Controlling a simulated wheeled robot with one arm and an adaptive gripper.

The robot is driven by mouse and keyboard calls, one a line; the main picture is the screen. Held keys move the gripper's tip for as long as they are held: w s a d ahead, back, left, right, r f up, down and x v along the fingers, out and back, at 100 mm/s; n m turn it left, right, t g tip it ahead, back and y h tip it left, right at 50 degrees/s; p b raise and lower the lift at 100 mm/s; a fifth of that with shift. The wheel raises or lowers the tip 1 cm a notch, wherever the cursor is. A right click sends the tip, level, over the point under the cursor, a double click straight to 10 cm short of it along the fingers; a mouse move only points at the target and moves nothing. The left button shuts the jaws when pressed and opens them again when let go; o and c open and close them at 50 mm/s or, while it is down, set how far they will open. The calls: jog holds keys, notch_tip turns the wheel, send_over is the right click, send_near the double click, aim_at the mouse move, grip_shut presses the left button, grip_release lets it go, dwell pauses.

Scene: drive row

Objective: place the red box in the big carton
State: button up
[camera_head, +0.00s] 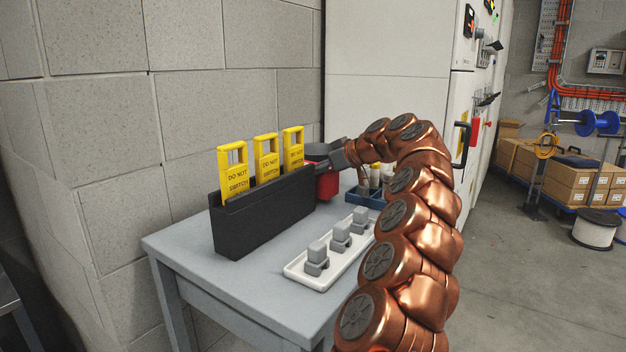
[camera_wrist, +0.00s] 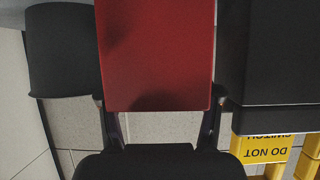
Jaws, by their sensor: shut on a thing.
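The red box (camera_head: 327,186) is at the far end of the grey table, just behind the black holder, partly hidden by my gripper (camera_head: 327,156). In the wrist view the red box (camera_wrist: 155,55) fills the upper middle, between the two fingers of my gripper (camera_wrist: 157,106), which is shut on it. I cannot tell whether the box touches the table. Several brown cartons (camera_head: 572,178) stand on a blue base at the far right; I cannot tell whether one is the big carton.
The black holder (camera_head: 262,215) with yellow tags (camera_head: 267,160) stands close beside the box. A white tray (camera_head: 318,276) with grey blocks and a blue bin (camera_head: 372,196) share the table (camera_head: 190,236). A cabinet (camera_head: 390,95) stands behind; open floor (camera_head: 530,270) lies right.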

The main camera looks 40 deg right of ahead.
jog(key=shift+f, duration=0.9)
jog(key=shift+f, duration=0.1)
jog(key=o, duration=1.1)
jog(key=shift+c, duration=0.2)
